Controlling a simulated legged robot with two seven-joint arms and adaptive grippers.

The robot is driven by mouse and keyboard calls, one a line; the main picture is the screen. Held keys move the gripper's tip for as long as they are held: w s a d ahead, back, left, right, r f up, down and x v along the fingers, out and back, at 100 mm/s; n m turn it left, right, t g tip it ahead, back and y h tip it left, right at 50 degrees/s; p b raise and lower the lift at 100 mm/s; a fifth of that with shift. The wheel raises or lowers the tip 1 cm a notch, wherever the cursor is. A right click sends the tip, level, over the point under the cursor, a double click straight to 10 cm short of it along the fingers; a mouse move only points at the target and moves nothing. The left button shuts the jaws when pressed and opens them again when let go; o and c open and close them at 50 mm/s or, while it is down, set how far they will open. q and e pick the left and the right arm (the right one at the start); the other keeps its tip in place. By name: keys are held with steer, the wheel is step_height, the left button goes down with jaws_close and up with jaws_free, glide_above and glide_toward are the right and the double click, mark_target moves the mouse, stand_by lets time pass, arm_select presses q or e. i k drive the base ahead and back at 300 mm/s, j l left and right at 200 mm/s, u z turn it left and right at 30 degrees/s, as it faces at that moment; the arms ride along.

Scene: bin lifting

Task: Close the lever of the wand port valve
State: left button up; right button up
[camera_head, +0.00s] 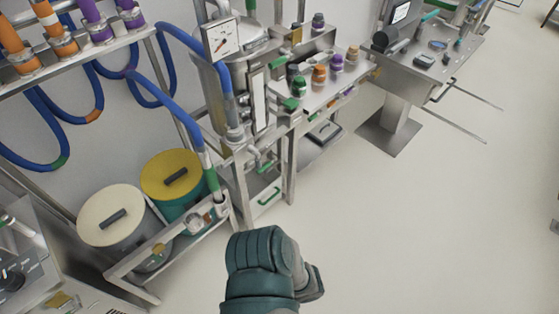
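I cannot tell for certain which part is the wand port valve. A blue hose (184,117) runs down to a fitting with a green band (212,181) at the right end of the low metal cart. Just right of it, a small green handle (266,167) shows on the steel stand, and its lever position is too small to read. A dark teal padded hand-like part of mine (268,262), probably my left gripper, is at the bottom middle. It is apart from the equipment, and its fingertips are hidden. My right gripper is not in view.
A yellow-lidded bin (164,163) and a cream-lidded bin (97,204) stand behind the low cart rail (148,261). A steel shelf (334,85) holds several coloured caps. A pedestal table (391,116) stands upper right. The floor (410,230) at right is clear.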

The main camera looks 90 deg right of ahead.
mark_target(258, 160)
steer(key=z, duration=2.85)
